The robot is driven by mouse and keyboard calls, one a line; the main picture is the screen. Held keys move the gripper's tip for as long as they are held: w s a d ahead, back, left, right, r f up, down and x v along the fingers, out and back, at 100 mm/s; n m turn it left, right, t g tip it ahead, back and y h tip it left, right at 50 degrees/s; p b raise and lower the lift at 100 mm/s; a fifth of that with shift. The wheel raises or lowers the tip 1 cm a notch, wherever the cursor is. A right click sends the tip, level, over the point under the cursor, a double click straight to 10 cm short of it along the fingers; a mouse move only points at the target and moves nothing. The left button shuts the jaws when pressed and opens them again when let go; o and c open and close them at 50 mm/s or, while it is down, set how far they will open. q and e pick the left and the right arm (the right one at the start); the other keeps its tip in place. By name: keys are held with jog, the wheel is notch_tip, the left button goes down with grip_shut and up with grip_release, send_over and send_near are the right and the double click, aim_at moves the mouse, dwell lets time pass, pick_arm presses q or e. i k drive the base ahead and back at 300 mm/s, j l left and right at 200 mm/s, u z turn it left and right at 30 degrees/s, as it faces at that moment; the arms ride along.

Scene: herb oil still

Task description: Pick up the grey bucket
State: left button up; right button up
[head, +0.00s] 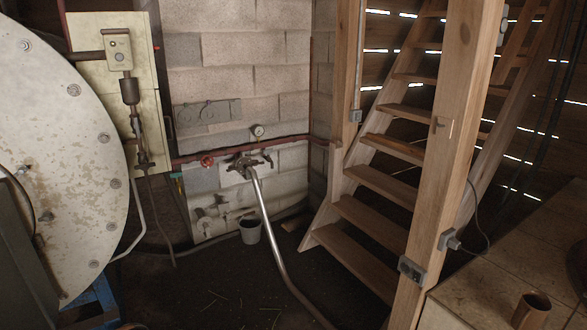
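The grey bucket (250,232) stands upright on the dark floor near the block wall, a little left of the picture's middle. It is small and far off in the head view, with a dark inside. A metal pipe passes just to its right, and a dark hose reaches the floor close to its left. Neither of my grippers shows in the head view.
A large round tank (75,130) fills the left side. The metal pipe (268,225) slopes from the wall valve towards the front. Wooden stairs (365,225) and a post (440,170) stand right. A brown mug (531,311) sits on a wooden top (490,275). The floor before the bucket looks mostly clear.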

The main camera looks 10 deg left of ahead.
aim_at(249, 226)
jog(key=i+u, duration=0.35)
jog(key=i+j+u, duration=0.1)
jog(key=u, duration=0.3)
jog(key=i+l+u, duration=0.15)
jog(key=i+u, duration=0.2)
